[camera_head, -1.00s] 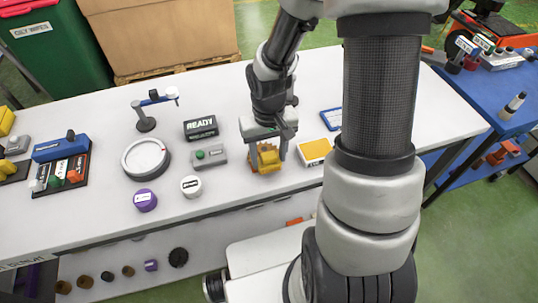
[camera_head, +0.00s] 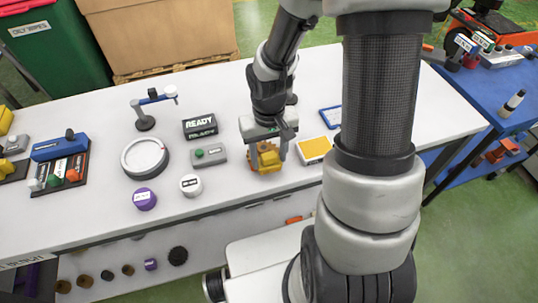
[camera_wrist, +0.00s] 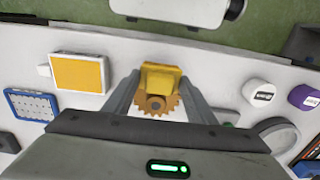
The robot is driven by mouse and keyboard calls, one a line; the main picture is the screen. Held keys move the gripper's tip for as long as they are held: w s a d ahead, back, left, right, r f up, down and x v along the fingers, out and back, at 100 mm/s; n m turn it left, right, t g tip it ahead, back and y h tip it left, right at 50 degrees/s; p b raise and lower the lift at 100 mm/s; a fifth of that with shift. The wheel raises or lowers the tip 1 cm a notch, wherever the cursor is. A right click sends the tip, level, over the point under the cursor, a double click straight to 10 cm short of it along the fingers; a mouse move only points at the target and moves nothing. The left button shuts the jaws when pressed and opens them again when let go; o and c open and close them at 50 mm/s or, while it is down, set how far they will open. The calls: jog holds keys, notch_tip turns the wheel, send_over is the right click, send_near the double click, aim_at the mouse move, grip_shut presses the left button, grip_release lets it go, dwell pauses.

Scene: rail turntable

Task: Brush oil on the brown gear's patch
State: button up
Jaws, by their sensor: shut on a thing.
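My gripper (camera_head: 268,161) is low over the front of the white table, its two fingers on either side of a yellow block (camera_wrist: 162,76). The block also shows in the head view (camera_head: 258,165). A toothed brown gear (camera_wrist: 158,104) is at the block's near side, between the fingers in the wrist view. The gripper is shut on the yellow block; whether the fingers also touch the gear I cannot tell. The gear's patch cannot be made out, and no brush is recognisable.
A yellow-topped pad (camera_head: 314,149) lies close right of my gripper, with a blue-edged card (camera_head: 331,117) behind. A grey button box (camera_head: 209,155), black READY sign (camera_head: 201,126), white round jar (camera_head: 190,185), purple jar (camera_head: 144,198) and round dial (camera_head: 145,158) stand to the left.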

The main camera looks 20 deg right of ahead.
jog(key=shift+w, duration=0.4)
jog(key=shift+s, duration=0.15)
jog(key=shift+s, duration=0.3)
jog(key=shift+w, duration=0.45)
dwell(0.4)
jog(key=shift+s, duration=0.2)
jog(key=shift+s, duration=0.3)
jog(key=shift+r, duration=0.15)
dwell(0.4)
